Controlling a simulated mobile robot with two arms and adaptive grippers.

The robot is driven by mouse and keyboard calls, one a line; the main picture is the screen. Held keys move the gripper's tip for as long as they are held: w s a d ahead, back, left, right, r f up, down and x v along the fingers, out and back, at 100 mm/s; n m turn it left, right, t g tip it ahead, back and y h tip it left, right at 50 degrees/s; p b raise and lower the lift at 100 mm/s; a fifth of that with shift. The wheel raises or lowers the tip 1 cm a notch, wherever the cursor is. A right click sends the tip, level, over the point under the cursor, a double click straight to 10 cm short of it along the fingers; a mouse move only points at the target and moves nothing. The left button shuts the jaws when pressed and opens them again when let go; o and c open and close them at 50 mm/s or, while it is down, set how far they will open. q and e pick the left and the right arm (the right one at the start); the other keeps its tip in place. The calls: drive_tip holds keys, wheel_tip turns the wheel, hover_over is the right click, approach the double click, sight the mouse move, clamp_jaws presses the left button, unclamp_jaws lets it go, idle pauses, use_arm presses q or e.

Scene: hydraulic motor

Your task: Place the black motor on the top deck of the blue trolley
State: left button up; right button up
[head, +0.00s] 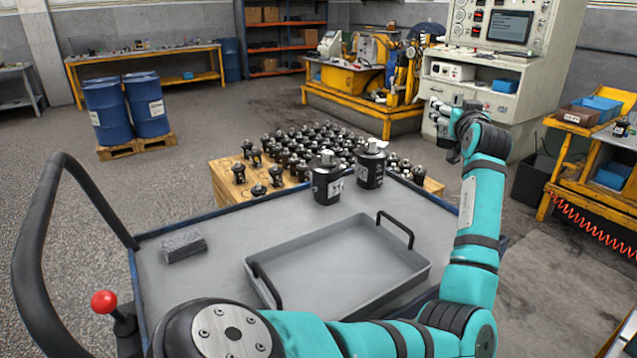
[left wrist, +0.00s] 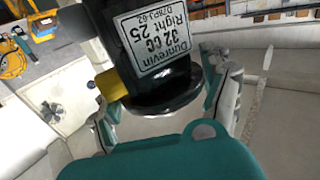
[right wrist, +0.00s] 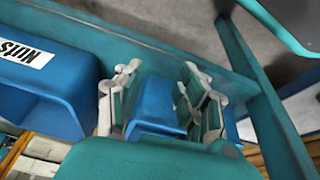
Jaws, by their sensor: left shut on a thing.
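The blue trolley's grey top deck (head: 205,275) fills the lower head view. Two black motors, one nearer (head: 324,182) and one farther (head: 369,168), stand upright at its far edge. My left gripper (head: 442,118) is beyond the deck's far right corner, raised in front of the control cabinet. In the left wrist view it is shut on a black motor (left wrist: 135,55) with a white label reading "32 CC Right 25" and a yellow part. The arm and gripper hide most of this motor in the head view. My right gripper (right wrist: 158,98) is open, fingers apart above a blue surface.
A grey tray (head: 345,260) with two black handles covers the deck's middle and right. A grey block (head: 183,245) lies at its left. A red-knobbed lever (head: 104,302) and black handle rail (head: 30,260) stand left. Many motors crowd a wooden pallet (head: 222,180). A "NUTS" bin (right wrist: 45,85) is beside my right gripper.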

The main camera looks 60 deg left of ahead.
use_arm(q)
wheel_tip(320, 180, down, 6)
drive_tip(key=b, duration=0.5)
use_arm(e)
drive_tip(key=shift+w+a+r+t, duration=0.15)
drive_tip(key=shift+w+r+t, duration=0.25)
drive_tip(key=shift+w+r, duration=0.7)
drive_tip(key=shift+s+r+t+b, duration=0.5)
drive_tip(key=shift+s+r+b, duration=0.15)
drive_tip(key=shift+r+b, duration=2.65)
use_arm(q)
wheel_tip(320, 180, down, 17)
drive_tip(key=b, duration=0.2)
drive_tip(key=shift+r+b, duration=0.2)
drive_tip(key=shift+b, duration=0.15)
drive_tip(key=o, duration=1.4)
drive_tip(key=shift+f, duration=0.35)
drive_tip(key=shift+c, duration=0.2)
drive_tip(key=shift+o, duration=1.2)
drive_tip(key=shift+s+d+r, duration=0.1)
drive_tip(key=shift+r, duration=0.05)
use_arm(e)
drive_tip(key=w+a+r+t+y, duration=0.2)
drive_tip(key=w+r+t, duration=0.4)
drive_tip(key=w, duration=0.3)
drive_tip(key=shift+w+a+r+t, duration=0.3)
drive_tip(key=shift+w+a+t, duration=0.1)
drive_tip(key=shift+a, duration=0.25)
